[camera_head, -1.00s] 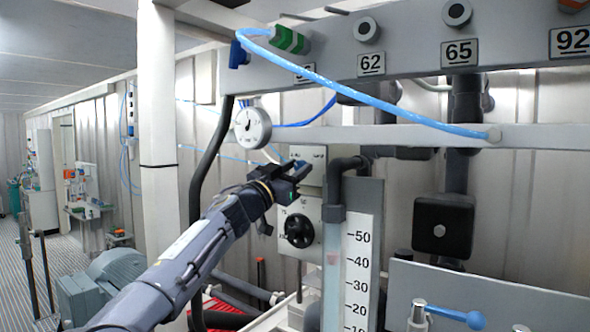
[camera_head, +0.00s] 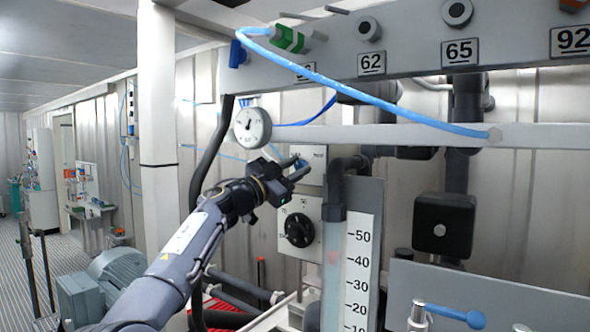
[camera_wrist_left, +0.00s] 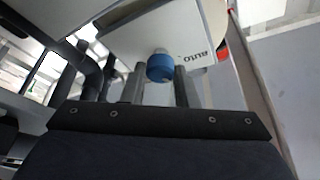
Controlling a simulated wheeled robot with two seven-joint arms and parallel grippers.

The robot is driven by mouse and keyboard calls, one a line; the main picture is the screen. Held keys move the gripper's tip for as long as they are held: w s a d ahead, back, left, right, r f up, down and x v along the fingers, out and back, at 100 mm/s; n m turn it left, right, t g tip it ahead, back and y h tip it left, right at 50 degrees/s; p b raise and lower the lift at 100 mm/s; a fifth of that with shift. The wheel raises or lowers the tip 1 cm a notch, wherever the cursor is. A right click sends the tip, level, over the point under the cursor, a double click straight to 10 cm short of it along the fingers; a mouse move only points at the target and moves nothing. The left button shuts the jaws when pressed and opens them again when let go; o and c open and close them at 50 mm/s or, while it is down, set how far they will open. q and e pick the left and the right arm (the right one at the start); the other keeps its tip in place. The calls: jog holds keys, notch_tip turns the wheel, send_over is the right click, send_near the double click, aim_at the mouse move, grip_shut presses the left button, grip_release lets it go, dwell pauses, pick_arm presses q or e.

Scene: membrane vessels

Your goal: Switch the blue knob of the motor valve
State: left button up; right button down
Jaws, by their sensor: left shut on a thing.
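The blue knob (camera_wrist_left: 160,67) sticks out from the motor valve's light grey box, seen with upside-down lettering in the left wrist view. In the head view that box (camera_head: 319,158) is on the wall, right of the pressure gauge. My left gripper (camera_head: 298,167) reaches up to the box from the lower left. In the left wrist view its two fingers (camera_wrist_left: 160,86) stand on either side of the knob and are shut on it. In the head view the fingers partly hide the knob. My right gripper does not show.
A box with a black rotary dial (camera_head: 298,230) is just below my gripper. A round pressure gauge (camera_head: 252,126) is close at the upper left. A light blue hose (camera_head: 370,95) arches above.

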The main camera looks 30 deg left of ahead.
pick_arm(q)
jog(key=shift+m+g+h, duration=0.4)
jog(key=shift+m+g, duration=0.1)
jog(key=shift+m, duration=1.2)
jog(key=o, duration=1)
